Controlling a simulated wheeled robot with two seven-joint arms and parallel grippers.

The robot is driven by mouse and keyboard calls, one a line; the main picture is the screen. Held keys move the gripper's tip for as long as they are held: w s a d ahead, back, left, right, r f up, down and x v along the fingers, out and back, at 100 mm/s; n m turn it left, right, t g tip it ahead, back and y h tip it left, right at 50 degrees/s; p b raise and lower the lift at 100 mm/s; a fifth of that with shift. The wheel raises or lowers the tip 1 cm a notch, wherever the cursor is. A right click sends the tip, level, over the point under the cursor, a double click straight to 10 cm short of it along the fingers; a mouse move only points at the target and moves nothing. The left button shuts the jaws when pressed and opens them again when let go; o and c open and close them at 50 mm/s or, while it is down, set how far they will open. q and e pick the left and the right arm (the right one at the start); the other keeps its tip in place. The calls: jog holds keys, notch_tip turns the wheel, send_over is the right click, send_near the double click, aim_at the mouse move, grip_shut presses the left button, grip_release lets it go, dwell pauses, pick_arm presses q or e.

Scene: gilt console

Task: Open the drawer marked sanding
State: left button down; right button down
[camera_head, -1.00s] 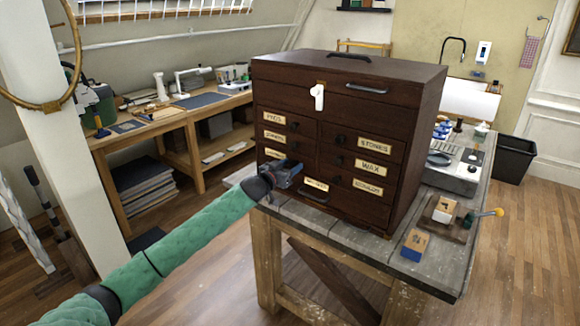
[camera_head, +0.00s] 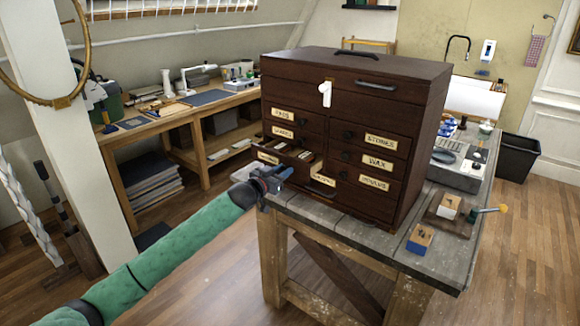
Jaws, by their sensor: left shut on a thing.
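The dark wooden drawer chest (camera_head: 425,130) stands on the grey bench. Its third drawer down on the left, the open drawer (camera_head: 293,164), is pulled out toward the lower left, and small pale items show inside. The cream label (camera_head: 267,157) on its front is too small to read. My left gripper (camera_head: 273,180) is shut at the front of this drawer, on its knob, which the jaws hide. The other small drawers, including the ones marked STONES (camera_head: 381,142) and WAX (camera_head: 377,162), are shut. My right gripper is out of view.
The grey bench top (camera_head: 375,237) has a bare strip in front of the chest. A wooden workbench (camera_head: 145,140) stands behind on the left.

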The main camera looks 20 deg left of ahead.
pick_arm(q)
jog(key=v, duration=1.1)
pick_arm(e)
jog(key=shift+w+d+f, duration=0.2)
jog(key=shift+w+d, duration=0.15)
pick_arm(q)
jog(key=shift+s+r, duration=0.1)
jog(key=shift+s, duration=0.05)
jog(key=c, duration=1.2)
grip_release()
jog(key=shift+o, duration=0.2)
jog(key=b+v, duration=0.3)
jog(key=v, duration=0.5)
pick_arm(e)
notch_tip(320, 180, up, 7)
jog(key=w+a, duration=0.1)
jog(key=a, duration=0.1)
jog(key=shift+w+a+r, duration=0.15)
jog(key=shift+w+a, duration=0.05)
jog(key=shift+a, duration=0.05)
